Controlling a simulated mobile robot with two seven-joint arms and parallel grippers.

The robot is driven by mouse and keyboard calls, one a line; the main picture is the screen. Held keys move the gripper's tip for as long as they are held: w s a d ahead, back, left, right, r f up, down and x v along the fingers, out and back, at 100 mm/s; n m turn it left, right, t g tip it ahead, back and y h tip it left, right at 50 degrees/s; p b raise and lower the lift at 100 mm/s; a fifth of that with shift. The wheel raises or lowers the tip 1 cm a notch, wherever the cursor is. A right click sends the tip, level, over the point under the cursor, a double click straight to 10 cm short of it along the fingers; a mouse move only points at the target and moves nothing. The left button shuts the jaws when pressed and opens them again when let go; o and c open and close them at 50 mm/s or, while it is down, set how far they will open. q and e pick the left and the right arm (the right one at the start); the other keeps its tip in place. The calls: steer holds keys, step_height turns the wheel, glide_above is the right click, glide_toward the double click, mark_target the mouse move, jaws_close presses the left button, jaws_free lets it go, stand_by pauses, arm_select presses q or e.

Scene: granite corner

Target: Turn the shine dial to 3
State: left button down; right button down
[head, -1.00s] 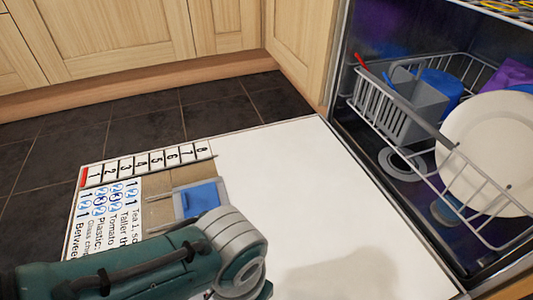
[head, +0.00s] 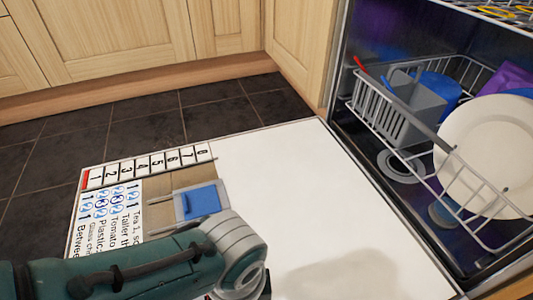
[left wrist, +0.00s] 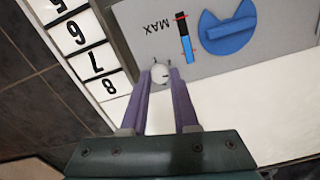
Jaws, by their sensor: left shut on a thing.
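The shine dial is a small round pale knob (left wrist: 160,73) with a dark mark on its face, at the edge of a grey panel (left wrist: 215,65) in the left wrist view. Small dark ticks stand by it; I cannot read its setting. My left gripper (left wrist: 161,76) has its two purple fingers closed around the dial, one on each side. In the head view my left arm reaches in from the left over the open door; its fingertips and the dial are hidden there. My right gripper is not in view.
The white door (head: 320,190) lies open and flat. A number strip (head: 150,165), printed labels (head: 110,215) and a blue lid (head: 202,201) are on it. The wrist view shows a blue notched cap (left wrist: 228,32). A rack (head: 380,115) with plates stands at the right.

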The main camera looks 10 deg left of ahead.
arm_select(q)
steer(key=shift+m, duration=1.5)
steer(key=c, duration=0.7)
jaws_free()
step_height(320, 180, up, 10)
steer(key=p, duration=0.9)
